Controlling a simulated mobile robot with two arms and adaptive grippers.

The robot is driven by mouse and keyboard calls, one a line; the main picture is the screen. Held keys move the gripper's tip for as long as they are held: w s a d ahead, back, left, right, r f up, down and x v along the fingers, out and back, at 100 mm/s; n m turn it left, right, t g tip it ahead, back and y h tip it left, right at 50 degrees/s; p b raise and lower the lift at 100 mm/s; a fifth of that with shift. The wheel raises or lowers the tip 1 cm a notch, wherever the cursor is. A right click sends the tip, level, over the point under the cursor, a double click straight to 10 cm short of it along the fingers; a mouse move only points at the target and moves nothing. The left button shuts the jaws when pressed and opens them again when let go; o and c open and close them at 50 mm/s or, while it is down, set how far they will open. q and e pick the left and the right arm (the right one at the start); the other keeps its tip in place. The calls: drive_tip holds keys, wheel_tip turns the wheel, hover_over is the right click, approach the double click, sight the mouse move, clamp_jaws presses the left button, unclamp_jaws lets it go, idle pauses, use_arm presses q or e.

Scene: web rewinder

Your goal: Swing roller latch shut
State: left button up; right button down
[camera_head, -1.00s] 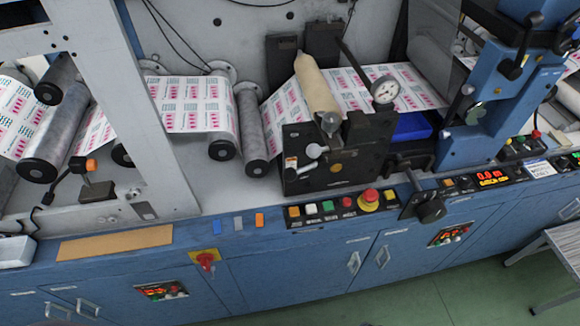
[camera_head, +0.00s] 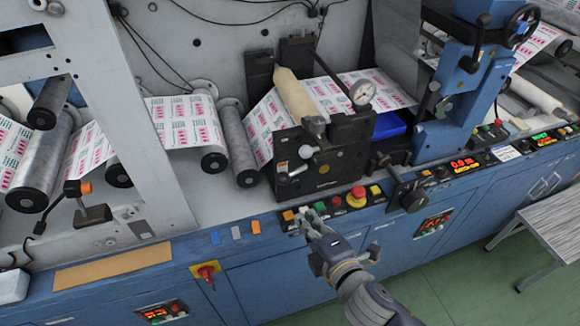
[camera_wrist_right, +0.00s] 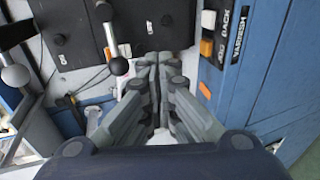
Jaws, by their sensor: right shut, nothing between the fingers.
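The roller latch shows as a small lever with a ball knob (camera_head: 305,152) on the dark bracket block (camera_head: 318,170) at the end of the tan roller (camera_head: 294,95). In the right wrist view a lever with a dark ball knob (camera_wrist_right: 118,66) stands on a black plate, left of my fingers. I cannot tell whether the latch is open or shut. My right gripper (camera_head: 306,219) is below the block in the head view, at the machine's front edge. My left gripper is not in view.
A button row (camera_head: 335,203) with a red emergency stop (camera_head: 357,196) lies close to my right gripper. Printed web (camera_head: 188,121) runs over rollers. A grey table (camera_head: 548,222) stands at the right; green floor is clear below.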

drive_tip(key=s+a+r+n+y, duration=0.1)
drive_tip(key=s+r, duration=0.2)
drive_tip(key=r, duration=0.4)
drive_tip(key=s+a+r+n+t+y, duration=0.1)
drive_tip(key=s+a+r+n, duration=0.1)
drive_tip(key=r, duration=0.5)
drive_tip(key=shift+s+r+t+y, duration=0.2)
drive_tip(key=shift+s+t+y, duration=0.1)
drive_tip(key=shift+s, duration=0.25)
drive_tip(key=w+p, duration=0.5)
drive_tip(key=w, duration=0.4)
drive_tip(key=shift+w+a, duration=0.2)
drive_tip(key=shift+a, duration=0.1)
drive_tip(key=shift+d+n, duration=0.1)
drive_tip(key=shift+n, duration=0.2)
